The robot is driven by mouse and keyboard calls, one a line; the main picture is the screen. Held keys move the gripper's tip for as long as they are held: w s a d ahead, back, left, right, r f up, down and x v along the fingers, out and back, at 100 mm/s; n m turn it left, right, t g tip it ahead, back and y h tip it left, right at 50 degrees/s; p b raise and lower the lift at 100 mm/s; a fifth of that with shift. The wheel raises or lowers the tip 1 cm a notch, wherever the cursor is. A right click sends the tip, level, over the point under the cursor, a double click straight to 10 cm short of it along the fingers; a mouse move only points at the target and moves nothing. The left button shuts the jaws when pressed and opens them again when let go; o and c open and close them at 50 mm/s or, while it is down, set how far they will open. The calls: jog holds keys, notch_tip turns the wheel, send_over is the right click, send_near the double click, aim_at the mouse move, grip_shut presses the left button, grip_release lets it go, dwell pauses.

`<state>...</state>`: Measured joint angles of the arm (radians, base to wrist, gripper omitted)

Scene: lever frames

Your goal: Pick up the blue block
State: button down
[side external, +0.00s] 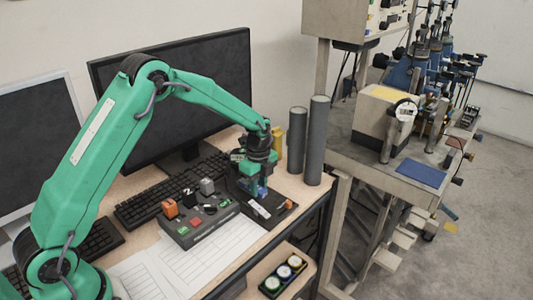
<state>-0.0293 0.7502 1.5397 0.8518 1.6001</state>
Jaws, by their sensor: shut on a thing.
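The blue block (262,192) shows as a small patch of blue at the tip of my gripper (257,189). My gripper points down over a dark flat board at the right part of the desk. It is shut on the blue block. The fingers hide most of the block. I cannot tell whether the block touches the board or is held just above it.
A grey box with an orange block (170,208) and a grey block (207,186) stands left of my gripper. Two tall grey cylinders (297,140) stand to the right. A keyboard (160,192) and monitor (180,100) lie behind. Papers (215,250) cover the front.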

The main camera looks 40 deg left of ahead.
jog(key=shift+r, duration=0.1)
jog(key=shift+r, duration=0.4)
jog(key=shift+w+d+r, duration=0.1)
jog(key=shift+r, duration=0.05)
jog(key=shift+w+d, duration=1.3)
jog(key=shift+w, duration=0.05)
notch_tip(320, 180, up, 14)
jog(key=shift+a, duration=0.2)
jog(key=shift+d, duration=0.2)
dwell(0.5)
jog(key=shift+d, duration=1)
